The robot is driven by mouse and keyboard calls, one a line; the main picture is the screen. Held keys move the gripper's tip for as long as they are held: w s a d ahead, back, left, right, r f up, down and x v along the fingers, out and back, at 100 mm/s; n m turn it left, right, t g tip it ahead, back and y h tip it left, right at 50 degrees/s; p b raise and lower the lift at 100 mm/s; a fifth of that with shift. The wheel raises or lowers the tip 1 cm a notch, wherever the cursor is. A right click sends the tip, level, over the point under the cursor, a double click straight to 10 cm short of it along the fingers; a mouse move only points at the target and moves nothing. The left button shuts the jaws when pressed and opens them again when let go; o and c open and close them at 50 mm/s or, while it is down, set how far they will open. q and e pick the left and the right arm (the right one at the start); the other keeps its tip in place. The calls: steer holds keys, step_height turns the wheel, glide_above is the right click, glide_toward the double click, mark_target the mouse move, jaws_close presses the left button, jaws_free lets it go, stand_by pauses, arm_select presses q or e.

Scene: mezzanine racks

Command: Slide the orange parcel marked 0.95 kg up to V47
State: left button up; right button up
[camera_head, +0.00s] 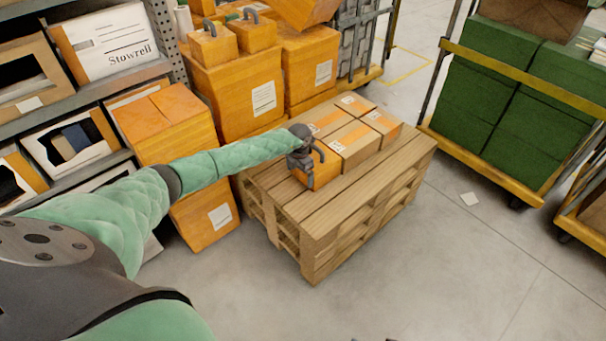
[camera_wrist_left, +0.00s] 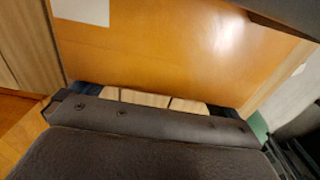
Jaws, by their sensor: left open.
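A small orange parcel (camera_head: 324,173) sits on the wooden pallet (camera_head: 290,204), against a row of tan cartons. My left gripper (camera_head: 305,163) is open at the parcel's near left side and hides part of it. In the left wrist view the orange parcel (camera_wrist_left: 160,50) fills the upper middle, with a pale label at its upper left. The open fingers (camera_wrist_left: 152,98) lie just below it, with pallet slats between them. I cannot tell whether they touch it. No weight marking or V47 sign is legible. My right gripper is not in view.
Tan cartons with orange tape (camera_head: 354,142) stand beside the parcel on the pallet. Large orange boxes (camera_head: 238,92) stack behind left, next to a shelf rack (camera_head: 100,98). A cart of green boxes (camera_head: 520,110) stands right. The pallet's front boards and the floor ahead are clear.

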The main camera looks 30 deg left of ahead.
arm_select(q)
steer(key=shift+s+a+p, duration=0.25)
steer(key=shift+s+p, duration=0.15)
steer(key=shift+s, duration=0.15)
steer(key=shift+s+a+p, duration=0.2)
steer(key=shift+s+p, duration=0.15)
steer(key=shift+s, duration=0.2)
steer(key=shift+s+a, duration=0.1)
steer(key=shift+s, duration=0.15)
